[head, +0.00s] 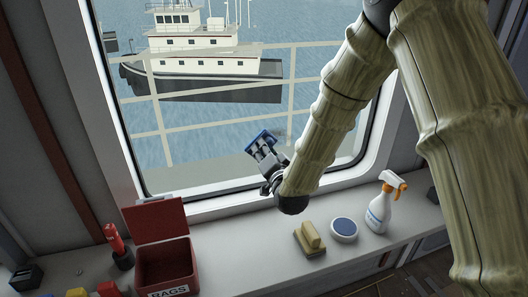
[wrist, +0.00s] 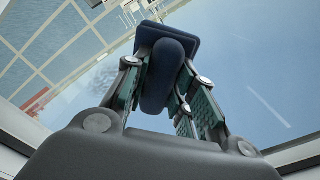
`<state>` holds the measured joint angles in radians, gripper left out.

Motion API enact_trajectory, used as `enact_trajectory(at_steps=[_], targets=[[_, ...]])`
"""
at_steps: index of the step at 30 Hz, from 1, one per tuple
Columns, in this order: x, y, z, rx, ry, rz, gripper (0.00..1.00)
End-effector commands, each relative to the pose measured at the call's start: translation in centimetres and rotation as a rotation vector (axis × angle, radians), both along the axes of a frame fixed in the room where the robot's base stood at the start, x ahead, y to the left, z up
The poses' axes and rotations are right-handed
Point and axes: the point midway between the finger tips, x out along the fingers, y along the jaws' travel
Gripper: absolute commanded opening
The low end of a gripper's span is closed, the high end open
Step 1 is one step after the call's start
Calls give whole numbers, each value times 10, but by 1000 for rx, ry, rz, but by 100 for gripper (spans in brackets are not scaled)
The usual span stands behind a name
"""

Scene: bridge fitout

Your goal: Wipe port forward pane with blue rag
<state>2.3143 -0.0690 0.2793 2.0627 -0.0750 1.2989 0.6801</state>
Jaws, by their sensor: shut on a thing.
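My gripper (head: 266,152) is shut on the blue rag (head: 260,137), a pad-like block with a rounded grip. In the wrist view the rag (wrist: 165,75) sits between both fingers, its flat dark blue face turned toward the glass. The rag is in front of the lower middle of the window pane (head: 215,130). I cannot tell whether it touches the glass. In the wrist view the pane (wrist: 240,75) carries a greyish smudge (wrist: 98,82) left of the rag and pale streaks (wrist: 268,106) to its right.
On the sill (head: 270,250) below stand a yellow block with a grip (head: 309,238), a round blue-topped tin (head: 343,229) and a spray bottle (head: 379,208). An open red box marked RAGS (head: 165,265) stands at left, beside a red-handled tool (head: 118,246).

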Motion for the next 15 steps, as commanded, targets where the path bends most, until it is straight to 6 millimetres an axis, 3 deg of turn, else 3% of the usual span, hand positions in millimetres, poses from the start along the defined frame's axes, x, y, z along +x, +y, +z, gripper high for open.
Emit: enact_trajectory(at_steps=[15], targets=[[8, 2, 0, 0, 0, 0, 7]])
